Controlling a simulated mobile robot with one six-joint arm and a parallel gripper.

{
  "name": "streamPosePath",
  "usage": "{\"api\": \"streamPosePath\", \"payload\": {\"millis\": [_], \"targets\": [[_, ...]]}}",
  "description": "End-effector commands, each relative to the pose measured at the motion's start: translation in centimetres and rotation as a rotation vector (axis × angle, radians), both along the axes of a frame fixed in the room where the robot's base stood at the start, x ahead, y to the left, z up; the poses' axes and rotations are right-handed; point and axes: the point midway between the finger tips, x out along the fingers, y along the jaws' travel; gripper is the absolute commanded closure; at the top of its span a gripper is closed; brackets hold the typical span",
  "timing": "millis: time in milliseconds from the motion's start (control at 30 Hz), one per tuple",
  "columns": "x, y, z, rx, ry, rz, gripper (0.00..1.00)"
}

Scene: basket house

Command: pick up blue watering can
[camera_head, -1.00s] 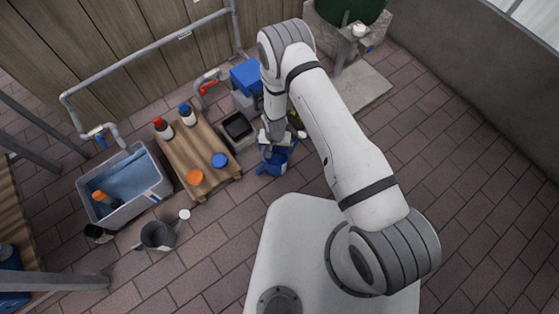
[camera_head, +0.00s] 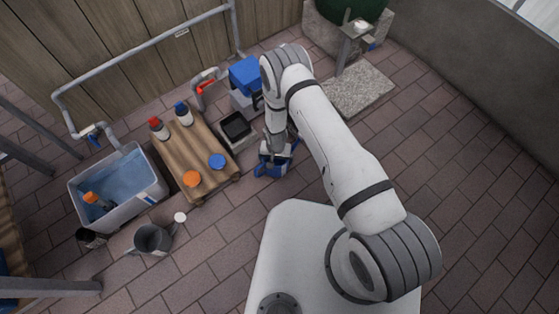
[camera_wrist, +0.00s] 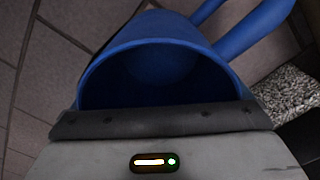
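The blue watering can (camera_head: 264,169) is on the brick floor, right of the low wooden table, partly covered by my gripper. My gripper (camera_head: 275,156) is over the can, pointing down at it. In the wrist view the can (camera_wrist: 163,62) shows its open round mouth, with a blue spout or handle at the upper right. The dark edge of my gripper (camera_wrist: 160,119) covers the near side of the can's rim. Whether the fingers are apart or closed on the can is hidden.
The wooden table (camera_head: 199,178) holds bottles and lids. A grey tub (camera_head: 116,213) and a grey watering can (camera_head: 151,238) are at the left. A black-topped container (camera_head: 236,127) and a blue-lidded box (camera_head: 246,76) stand close behind the blue can. Open floor lies to the right.

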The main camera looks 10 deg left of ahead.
Motion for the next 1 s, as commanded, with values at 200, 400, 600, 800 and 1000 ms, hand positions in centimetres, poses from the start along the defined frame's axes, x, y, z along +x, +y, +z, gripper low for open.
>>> {"api": "streamPosePath", "payload": {"millis": [200,400,600,800,1000], "targets": [[0.0,0.0,0.0,0.000,0.000,0.000,0.21],[0.0,0.0,0.0,0.000,0.000,0.001,0.32],[0.0,0.1,0.4,0.000,0.000,0.001,0.32],[0.0,0.1,3.9,0.001,-0.001,0.001,0.32],[0.0,0.1,7.8,0.001,-0.001,0.001,0.32]]}}
